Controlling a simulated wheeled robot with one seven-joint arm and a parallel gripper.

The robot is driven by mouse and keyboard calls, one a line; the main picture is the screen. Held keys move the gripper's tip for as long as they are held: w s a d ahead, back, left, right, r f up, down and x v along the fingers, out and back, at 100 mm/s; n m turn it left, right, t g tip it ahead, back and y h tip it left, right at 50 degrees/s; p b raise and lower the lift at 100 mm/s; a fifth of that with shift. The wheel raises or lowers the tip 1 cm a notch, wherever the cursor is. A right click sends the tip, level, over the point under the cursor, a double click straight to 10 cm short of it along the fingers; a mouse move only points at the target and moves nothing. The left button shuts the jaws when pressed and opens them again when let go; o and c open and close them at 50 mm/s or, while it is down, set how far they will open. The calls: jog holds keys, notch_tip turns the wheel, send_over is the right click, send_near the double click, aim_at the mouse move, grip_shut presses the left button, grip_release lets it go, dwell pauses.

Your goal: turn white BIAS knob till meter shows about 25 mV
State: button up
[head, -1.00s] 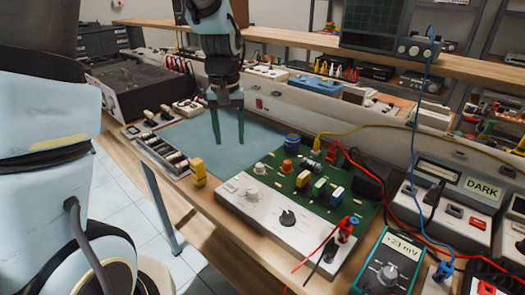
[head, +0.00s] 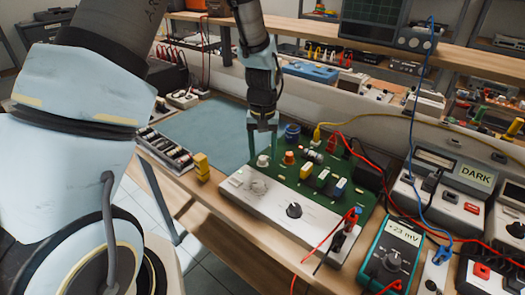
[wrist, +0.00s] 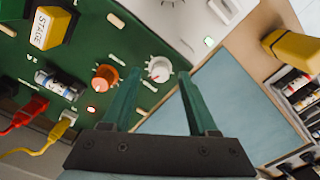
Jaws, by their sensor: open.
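A small white knob (head: 263,160) with a red pointer line stands on the green circuit board (head: 318,205), beside an orange knob (head: 289,157). No BIAS label is readable. In the wrist view the white knob (wrist: 159,70) appears between the open fingertips; the orange knob (wrist: 105,77) is to its left. My gripper (head: 263,152) points down over the white knob, fingers apart and empty. I cannot tell whether they reach down around it. The teal meter (head: 388,258) reads +23 mV.
Red and yellow leads plug in nearby. A yellow block (head: 202,167) and a parts tray (head: 165,152) stand left. A blue-grey mat (head: 210,130) is bare.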

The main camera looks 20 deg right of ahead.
jog(key=shift+f, duration=0.55)
grip_shut()
